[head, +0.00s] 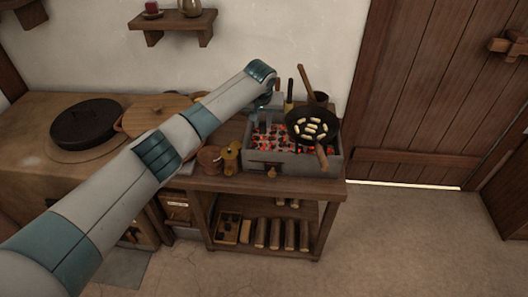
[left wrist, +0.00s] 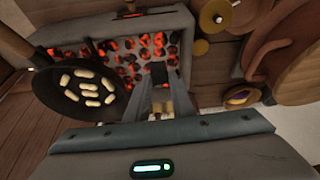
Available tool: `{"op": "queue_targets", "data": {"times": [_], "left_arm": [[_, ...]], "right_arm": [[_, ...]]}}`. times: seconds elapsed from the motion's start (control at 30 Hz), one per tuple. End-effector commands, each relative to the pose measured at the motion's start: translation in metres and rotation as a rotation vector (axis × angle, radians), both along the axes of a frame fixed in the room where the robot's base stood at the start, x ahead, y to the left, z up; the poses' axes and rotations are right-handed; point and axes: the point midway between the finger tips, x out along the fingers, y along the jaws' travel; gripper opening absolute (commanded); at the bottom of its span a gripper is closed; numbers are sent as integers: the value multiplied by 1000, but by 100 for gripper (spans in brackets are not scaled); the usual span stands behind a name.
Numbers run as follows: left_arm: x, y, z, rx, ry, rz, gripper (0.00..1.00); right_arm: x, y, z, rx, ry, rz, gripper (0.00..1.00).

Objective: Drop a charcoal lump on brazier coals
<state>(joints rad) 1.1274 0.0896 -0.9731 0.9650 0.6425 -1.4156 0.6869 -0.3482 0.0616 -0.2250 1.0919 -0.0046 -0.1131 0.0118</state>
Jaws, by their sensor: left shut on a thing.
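The brazier (head: 295,161) is a grey box on a wooden stand, filled with glowing red and dark coals (head: 272,143). My left gripper (head: 263,118) reaches over its back left part in the head view. In the left wrist view the gripper (left wrist: 160,86) is shut on a dark charcoal lump (left wrist: 158,72) at its fingertips. The lump shows in front of the coals (left wrist: 128,57); its height above them is hard to tell. In the head view the lump cannot be made out. My right gripper is in neither view.
A black pan (head: 312,125) with several pale pieces rests over the brazier's right part, its handle towards the front. A yellow-brown jug (head: 231,157) and a wooden pot (head: 208,159) stand left of the brazier. A dark lidded pan (head: 86,123) sits on the counter further left.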

Motion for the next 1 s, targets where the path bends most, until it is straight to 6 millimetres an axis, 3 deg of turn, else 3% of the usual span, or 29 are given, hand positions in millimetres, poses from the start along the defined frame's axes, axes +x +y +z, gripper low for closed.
{"op": "queue_targets", "data": {"times": [0.2,1.0], "left_arm": [[6,-3,-4,0,-2,0,0],[13,-4,-4,-1,0,0,0]], "right_arm": [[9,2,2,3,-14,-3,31],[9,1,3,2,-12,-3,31]]}}
